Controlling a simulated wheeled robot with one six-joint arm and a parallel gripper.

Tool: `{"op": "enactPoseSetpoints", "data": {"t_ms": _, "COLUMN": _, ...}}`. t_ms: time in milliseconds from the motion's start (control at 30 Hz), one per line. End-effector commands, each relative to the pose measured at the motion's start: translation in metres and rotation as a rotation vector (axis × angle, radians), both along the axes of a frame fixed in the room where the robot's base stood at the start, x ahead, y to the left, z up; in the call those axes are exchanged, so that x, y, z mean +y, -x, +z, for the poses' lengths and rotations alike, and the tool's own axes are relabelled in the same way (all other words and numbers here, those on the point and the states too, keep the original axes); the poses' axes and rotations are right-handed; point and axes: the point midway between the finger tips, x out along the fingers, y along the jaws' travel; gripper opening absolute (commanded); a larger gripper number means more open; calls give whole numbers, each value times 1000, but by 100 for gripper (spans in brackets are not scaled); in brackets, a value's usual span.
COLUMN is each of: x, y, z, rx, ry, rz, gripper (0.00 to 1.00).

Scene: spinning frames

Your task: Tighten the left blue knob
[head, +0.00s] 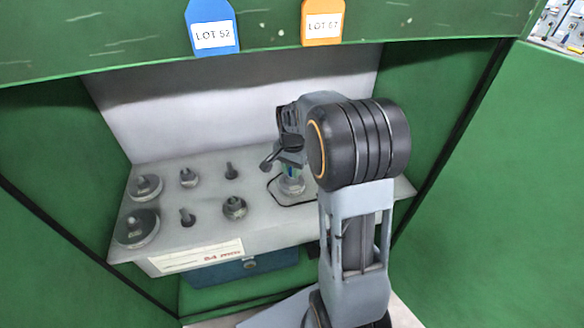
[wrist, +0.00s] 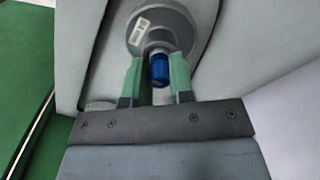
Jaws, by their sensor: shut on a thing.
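A blue knob (wrist: 159,69) shows in the wrist view, at the end of a round grey base (wrist: 162,27) with a small pale label. My gripper (wrist: 156,73) has its two green fingers on either side of the knob and is shut on it. In the head view my gripper (head: 291,171) points down over the right part of the grey shelf (head: 265,222), at a round metal base (head: 292,185) inside a black outline. The knob is mostly hidden there by the gripper and arm. No second blue knob is visible; my arm covers the shelf's right end.
Several dark grey pegged discs, such as a large one (head: 137,228) and a smaller one (head: 234,207), stand left of my gripper. Green walls enclose the shelf. A green beam (head: 120,35) with blue (head: 212,22) and orange (head: 322,20) tags crosses above.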

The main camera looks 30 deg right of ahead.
Motion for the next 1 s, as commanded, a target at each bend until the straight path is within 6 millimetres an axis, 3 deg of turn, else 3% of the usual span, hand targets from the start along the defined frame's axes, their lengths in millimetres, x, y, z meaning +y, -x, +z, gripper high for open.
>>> {"op": "enactPoseSetpoints", "data": {"t_ms": 367, "x": 0, "y": 0, "z": 0, "rx": -1, "ry": 1, "rz": -4, "gripper": 0}}
{"op": "enactPoseSetpoints", "data": {"t_ms": 400, "x": 0, "y": 0, "z": 0, "rx": -1, "ry": 1, "rz": -4, "gripper": 24}}
{"op": "enactPoseSetpoints", "data": {"t_ms": 633, "x": 0, "y": 0, "z": 0, "rx": 0, "ry": 0, "rz": -4, "gripper": 46}}
{"op": "enactPoseSetpoints", "data": {"t_ms": 1000, "x": 0, "y": 0, "z": 9, "rx": -1, "ry": 0, "rz": -3, "gripper": 48}}
